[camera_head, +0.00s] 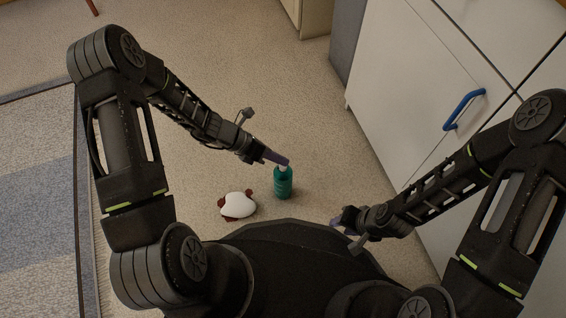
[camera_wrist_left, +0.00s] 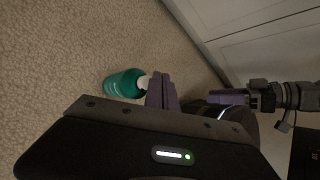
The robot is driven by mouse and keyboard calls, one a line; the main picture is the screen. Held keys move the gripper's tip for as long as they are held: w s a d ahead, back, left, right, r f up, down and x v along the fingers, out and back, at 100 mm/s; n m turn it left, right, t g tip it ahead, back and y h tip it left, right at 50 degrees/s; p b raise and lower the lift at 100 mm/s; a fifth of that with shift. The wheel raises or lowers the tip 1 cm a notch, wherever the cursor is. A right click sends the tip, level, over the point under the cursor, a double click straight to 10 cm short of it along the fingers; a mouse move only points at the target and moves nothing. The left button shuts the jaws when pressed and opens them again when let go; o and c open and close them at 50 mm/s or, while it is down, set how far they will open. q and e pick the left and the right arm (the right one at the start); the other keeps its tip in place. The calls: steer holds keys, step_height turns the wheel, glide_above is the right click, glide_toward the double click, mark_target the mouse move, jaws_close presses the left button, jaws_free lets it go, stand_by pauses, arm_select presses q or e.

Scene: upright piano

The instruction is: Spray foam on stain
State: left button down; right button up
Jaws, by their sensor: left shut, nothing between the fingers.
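A teal bottle with a white top (camera_head: 283,184) stands on the beige carpet just in front of my base. It also shows in the left wrist view (camera_wrist_left: 123,84). A white foam patch (camera_head: 238,204) covers most of a dark red-brown stain (camera_head: 225,211) to the left of the bottle; stain edges show around it. My left gripper (camera_head: 287,162) is shut and empty at the top of the bottle; its purple fingers (camera_wrist_left: 162,92) are beside the white top. Whether they touch it I cannot tell. My right gripper (camera_head: 340,221) is low at the right of the stain; its finger gap is unclear.
A white cabinet (camera_head: 405,75) with a blue handle (camera_head: 464,110) stands on the right, close to my right arm. A blue-grey rug (camera_head: 38,200) lies on the left. The carpet behind the bottle is clear.

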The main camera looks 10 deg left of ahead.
arm_select(q)
steer(key=shift+r, duration=0.2)
step_height(320, 180, up, 5)
steer(key=p, duration=0.4)
steer(key=shift+p, duration=0.35)
steer(key=shift+f, duration=0.1)
stand_by(0.7)
